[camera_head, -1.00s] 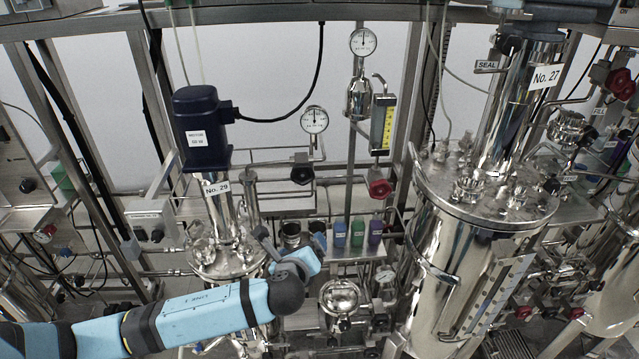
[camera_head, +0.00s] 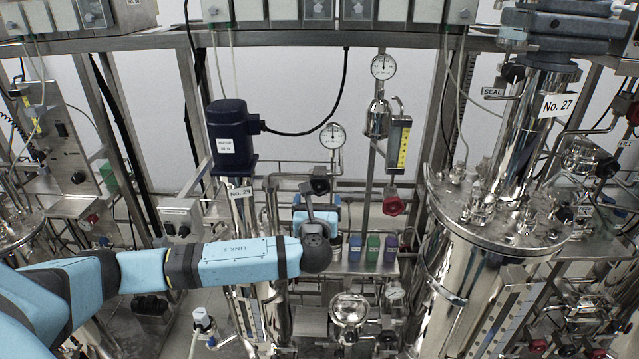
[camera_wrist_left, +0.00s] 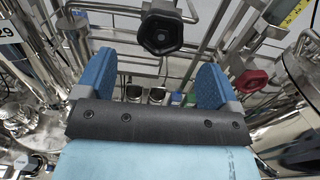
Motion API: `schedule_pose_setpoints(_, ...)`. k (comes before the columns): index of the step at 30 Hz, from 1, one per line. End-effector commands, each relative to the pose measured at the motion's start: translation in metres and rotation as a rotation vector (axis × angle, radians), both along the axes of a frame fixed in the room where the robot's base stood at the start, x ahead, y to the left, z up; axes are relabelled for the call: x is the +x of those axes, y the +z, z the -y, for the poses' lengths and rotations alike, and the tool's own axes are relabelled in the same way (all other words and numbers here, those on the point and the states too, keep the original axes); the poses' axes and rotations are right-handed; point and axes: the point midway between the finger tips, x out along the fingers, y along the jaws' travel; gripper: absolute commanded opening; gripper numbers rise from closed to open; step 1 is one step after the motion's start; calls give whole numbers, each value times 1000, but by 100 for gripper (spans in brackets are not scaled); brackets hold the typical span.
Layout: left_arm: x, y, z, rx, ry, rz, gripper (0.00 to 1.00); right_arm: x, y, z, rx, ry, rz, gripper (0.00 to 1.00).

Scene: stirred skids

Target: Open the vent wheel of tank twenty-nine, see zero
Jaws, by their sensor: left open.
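Tank No. 29 (camera_head: 241,191) is a steel vessel under a dark blue motor (camera_head: 230,135), left of centre in the head view. A black handwheel (camera_head: 320,186) sits on the pipework to its right; I take it as the vent wheel, though no label on it is readable. The wheel is also at the top of the left wrist view (camera_wrist_left: 161,34). A round gauge (camera_head: 333,135) stands above it; its reading is too small to tell. My left gripper (camera_head: 321,203) is open and empty, just below the wheel. In the wrist view its blue fingers (camera_wrist_left: 155,72) point toward the wheel, apart from it.
A red handwheel (camera_head: 393,207) is to the right, below a yellow scale (camera_head: 403,147). Coloured bottles (camera_head: 372,250) stand on a shelf below. Large tank No. 27 (camera_head: 480,270) bounds the right side. Pipes and rails crowd the area around the wheel.

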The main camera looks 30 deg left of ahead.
Motion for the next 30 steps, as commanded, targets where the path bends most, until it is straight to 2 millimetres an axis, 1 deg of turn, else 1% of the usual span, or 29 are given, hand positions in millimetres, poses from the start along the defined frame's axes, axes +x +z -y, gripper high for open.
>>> schedule_pose_setpoints(1,10,3,-6,1,2,0,87,0,5,1,-1,-2,0,88)
schedule_pose_setpoints(6,39,3,-23,0,1,0,87,0,11,3,-3,-7,-1,88)
schedule_pose_setpoints(12,60,1,-36,-1,0,-1,87,-2,10,5,7,-24,-13,88)
schedule_pose_setpoints(16,66,0,-40,-2,-1,0,87,-2,9,3,19,-38,-20,88)
schedule_pose_setpoints(24,67,-1,-41,-3,-1,-1,87,-2,5,3,18,-38,-25,88)
schedule_pose_setpoints(25,67,-1,-40,-3,-1,-1,82,-2,5,3,17,-38,-25,88)
schedule_pose_setpoints(26,67,-1,-40,-3,-1,-1,76,-2,5,3,17,-37,-24,88)
schedule_pose_setpoints(27,67,-1,-40,-3,-1,-1,66,-2,5,3,17,-36,-23,88)
schedule_pose_setpoints(29,67,0,-40,-3,-1,-1,53,-1,6,3,16,-35,-22,88)
schedule_pose_setpoints(30,67,0,-40,-3,-1,-1,43,-1,6,3,16,-34,-22,88)
